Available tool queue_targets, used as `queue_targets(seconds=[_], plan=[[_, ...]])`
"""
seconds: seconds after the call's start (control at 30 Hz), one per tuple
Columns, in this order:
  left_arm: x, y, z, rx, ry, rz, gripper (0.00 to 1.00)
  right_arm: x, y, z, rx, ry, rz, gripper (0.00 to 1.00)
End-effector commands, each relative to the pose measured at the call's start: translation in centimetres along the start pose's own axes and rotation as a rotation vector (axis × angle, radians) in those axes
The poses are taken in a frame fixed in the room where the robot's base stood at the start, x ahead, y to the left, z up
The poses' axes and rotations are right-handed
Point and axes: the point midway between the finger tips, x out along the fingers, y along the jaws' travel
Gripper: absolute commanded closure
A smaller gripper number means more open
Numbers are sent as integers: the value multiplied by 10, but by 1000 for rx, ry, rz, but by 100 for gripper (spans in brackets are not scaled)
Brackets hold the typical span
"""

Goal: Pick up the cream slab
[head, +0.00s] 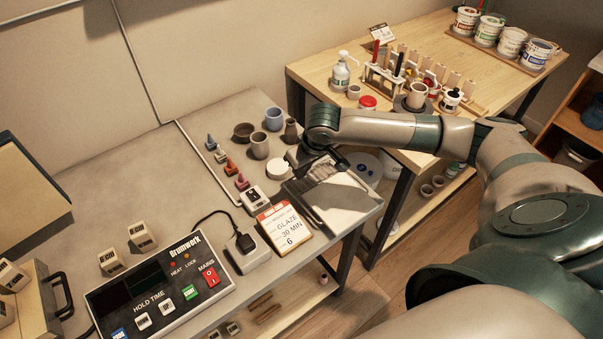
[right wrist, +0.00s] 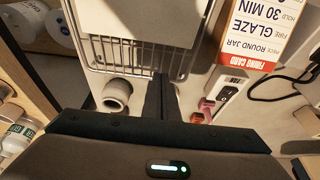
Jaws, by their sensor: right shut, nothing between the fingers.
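The cream slab (head: 352,199) lies flat near the right end of the grey worktop, partly in my arm's shadow. It also shows at the top of the right wrist view (right wrist: 140,18), resting on a wire rack (right wrist: 138,57). My right gripper (head: 300,163) is at the slab's far left side, partly hidden by its own wrist in the head view. In the right wrist view the fingers (right wrist: 163,82) are together, beside the rack's wire edge, with nothing between them. The slab is apart from the fingers. My left gripper is not in view.
A control box (head: 160,286) sits at the front left. A wooden table (head: 440,42) with jars stands to the right.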

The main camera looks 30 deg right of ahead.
Motion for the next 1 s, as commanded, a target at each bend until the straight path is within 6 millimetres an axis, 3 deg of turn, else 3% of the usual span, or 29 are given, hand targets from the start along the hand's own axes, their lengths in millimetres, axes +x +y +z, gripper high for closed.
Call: queue_targets(seconds=[0.5, 0.7, 0.97, 1.0], plan=[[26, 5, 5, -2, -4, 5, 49, -78, 0, 0, -2, 4, 1, 100], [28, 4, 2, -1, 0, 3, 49, -89, 0, 1, -1, 1, 2, 100], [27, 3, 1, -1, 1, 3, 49, -90, 0, 1, -1, 1, 2, 100], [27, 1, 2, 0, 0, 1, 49, -90, 0, 1, -1, 1, 2, 93]])
